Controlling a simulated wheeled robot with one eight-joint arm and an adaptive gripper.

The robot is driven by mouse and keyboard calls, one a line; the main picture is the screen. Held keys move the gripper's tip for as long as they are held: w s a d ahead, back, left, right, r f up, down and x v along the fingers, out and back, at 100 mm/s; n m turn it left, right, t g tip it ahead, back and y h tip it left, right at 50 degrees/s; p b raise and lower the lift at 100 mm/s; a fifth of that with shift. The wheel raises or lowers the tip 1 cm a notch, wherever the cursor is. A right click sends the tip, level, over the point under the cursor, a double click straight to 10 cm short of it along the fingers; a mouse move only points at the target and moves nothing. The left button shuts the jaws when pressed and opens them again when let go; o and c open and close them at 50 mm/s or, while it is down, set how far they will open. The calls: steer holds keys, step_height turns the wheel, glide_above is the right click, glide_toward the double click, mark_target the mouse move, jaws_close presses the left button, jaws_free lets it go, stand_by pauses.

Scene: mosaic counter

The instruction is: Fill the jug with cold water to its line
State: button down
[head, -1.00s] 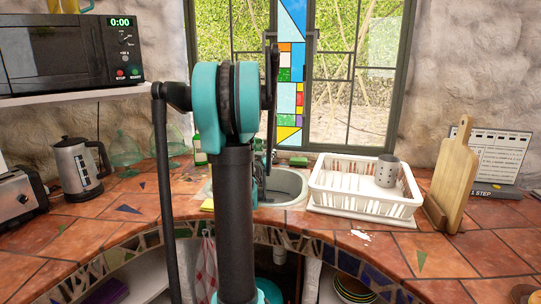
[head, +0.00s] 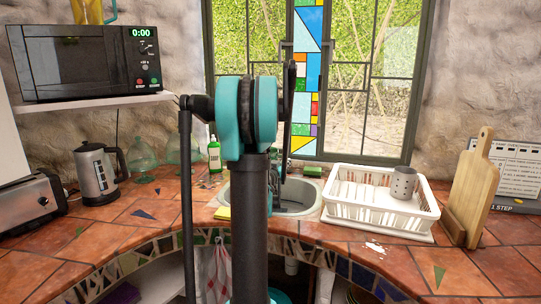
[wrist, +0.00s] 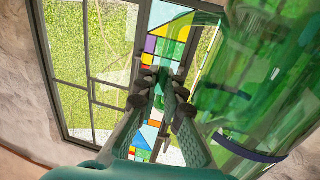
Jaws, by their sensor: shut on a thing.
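In the wrist view my gripper (wrist: 163,100) is shut on a part of a green see-through glass jug, which looks like its handle. The jug's body (wrist: 262,75) fills the right side of that view. A dark blue line (wrist: 245,150) runs around it near the bottom of the picture. I cannot make out any water in it. In the head view my own arm hides the gripper and the jug. The sink (head: 310,208) is behind my arm, set in the counter below the window. The tap (head: 274,170) is mostly hidden by my arm.
A white dish rack (head: 375,215) with a grey cup stands right of the sink, beside a wooden board (head: 474,190). A green bottle (head: 214,155) stands left of the sink. A kettle (head: 97,175) and toaster (head: 30,205) are farther left. The tiled counter's curved front edge is nearest me.

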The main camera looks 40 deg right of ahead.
steer(key=w+d, duration=0.5)
steer(key=w, duration=0.1)
steer(key=shift+d, duration=0.4)
stand_by(7.0)
